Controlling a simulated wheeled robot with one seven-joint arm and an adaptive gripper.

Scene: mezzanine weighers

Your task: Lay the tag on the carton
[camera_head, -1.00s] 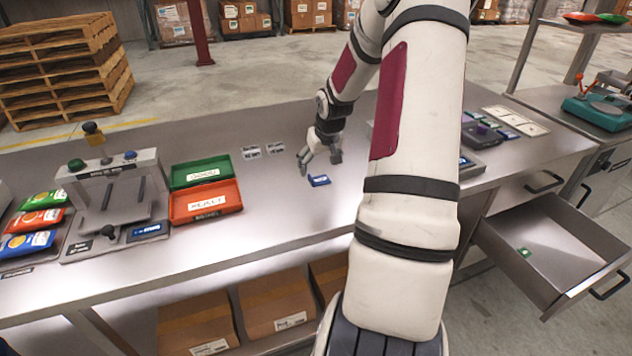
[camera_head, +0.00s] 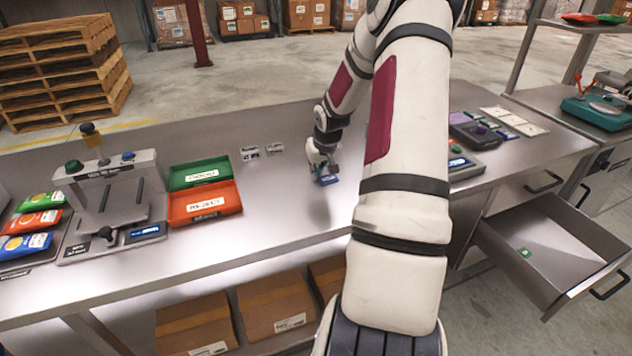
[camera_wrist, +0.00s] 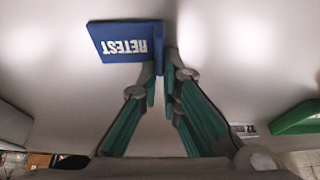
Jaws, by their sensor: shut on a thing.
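A blue tag marked RETEST (camera_wrist: 118,42) is between the fingertips of my gripper (camera_wrist: 164,68) in the wrist view, gripped near one edge by its upright tab. The head view shows my gripper (camera_head: 325,170) at the middle of the bench, with the blue tag (camera_head: 327,180) just below it, partly hidden. Whether the tag touches the bench is hard to tell. Brown cartons lie on the shelf under the bench: one at left (camera_head: 196,318), one in the middle (camera_head: 275,303), and one at right (camera_head: 328,272), partly hidden by my arm.
A green tray (camera_head: 200,172) and a red tray (camera_head: 204,203) stand left of my gripper, beside a weigher (camera_head: 110,205) with colored packets (camera_head: 33,222). Two small labels (camera_head: 262,152) lie behind. An open drawer (camera_head: 550,245) juts out at right. The bench front is clear.

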